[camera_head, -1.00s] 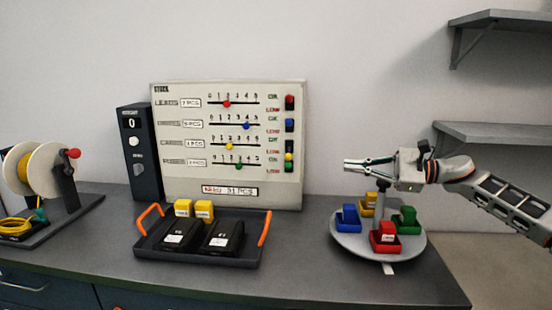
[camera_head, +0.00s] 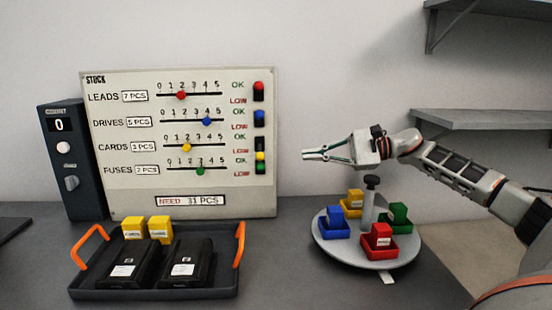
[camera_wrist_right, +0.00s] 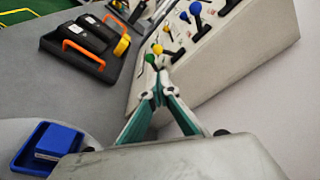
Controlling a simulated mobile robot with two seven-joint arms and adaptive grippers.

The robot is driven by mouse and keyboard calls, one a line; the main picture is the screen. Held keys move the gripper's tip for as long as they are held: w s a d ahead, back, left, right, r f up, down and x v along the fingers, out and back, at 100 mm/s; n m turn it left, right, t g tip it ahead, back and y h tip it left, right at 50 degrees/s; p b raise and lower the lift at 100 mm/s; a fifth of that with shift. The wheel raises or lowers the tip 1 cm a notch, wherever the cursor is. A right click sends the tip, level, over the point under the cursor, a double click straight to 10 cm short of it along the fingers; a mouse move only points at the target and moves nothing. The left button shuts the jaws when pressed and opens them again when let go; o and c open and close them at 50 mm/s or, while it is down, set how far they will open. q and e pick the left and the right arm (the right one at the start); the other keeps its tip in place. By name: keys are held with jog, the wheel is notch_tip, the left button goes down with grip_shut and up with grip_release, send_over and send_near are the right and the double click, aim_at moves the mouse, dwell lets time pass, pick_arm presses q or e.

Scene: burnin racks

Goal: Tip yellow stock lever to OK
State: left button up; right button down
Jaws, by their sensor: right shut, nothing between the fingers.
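The yellow stock lever (camera_head: 260,156) is in the CARDS row at the right of the stock panel (camera_head: 130,196). Its knob points down by LOW, just above the green lever knob. The red lever (camera_head: 258,85) and blue lever (camera_head: 259,115) are tipped up by OK. My right gripper (camera_head: 304,154) is shut and empty, pointing left, right of the yellow knob at about its height, with a visible gap. In the right wrist view the closed fingertips (camera_wrist_right: 160,88) are below the yellow knob (camera_wrist_right: 157,49) in the picture. My left gripper is not in view.
A turntable (camera_head: 350,256) with coloured bins stands below my right gripper. A black tray (camera_head: 150,292) with orange handles is in front of the panel. A dark counter box (camera_head: 72,175) stands at left. Shelves (camera_head: 480,120) are at upper right.

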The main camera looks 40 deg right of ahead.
aim_at(260, 144)
pick_arm(q)
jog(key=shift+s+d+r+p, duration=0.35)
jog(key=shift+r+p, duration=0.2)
jog(key=shift+p, duration=0.6)
pick_arm(e)
jog(key=x, duration=1)
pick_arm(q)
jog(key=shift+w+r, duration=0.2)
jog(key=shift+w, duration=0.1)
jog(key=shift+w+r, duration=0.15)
pick_arm(e)
jog(key=shift+m, duration=0.4)
